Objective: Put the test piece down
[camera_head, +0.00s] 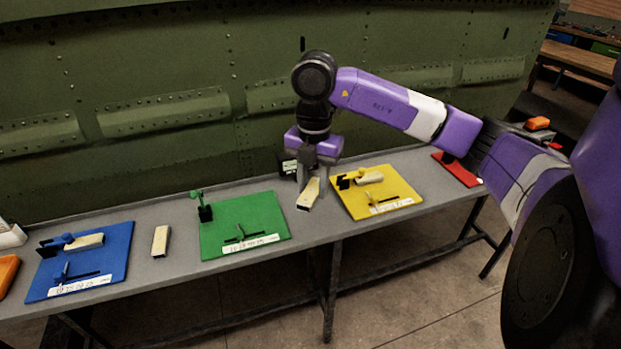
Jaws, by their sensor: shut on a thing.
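My gripper (316,168) points down over the grey bench (179,212), between the green board and the yellow board. It is shut on a pale tan test piece (308,194), which hangs tilted below the fingers. I cannot tell whether the piece touches the bench. Another pale block (160,240) lies on the bench between the blue board and the green board. The green board (262,210) holds no block. The blue board (113,252) and the yellow board (397,186) each have a pale block on them.
A red board (457,170) lies at the bench's right end. A dark box (287,165) stands behind my gripper. Orange items sit at the far left (8,272) and right (537,123). A green riveted fuselage wall (150,60) rises behind the bench.

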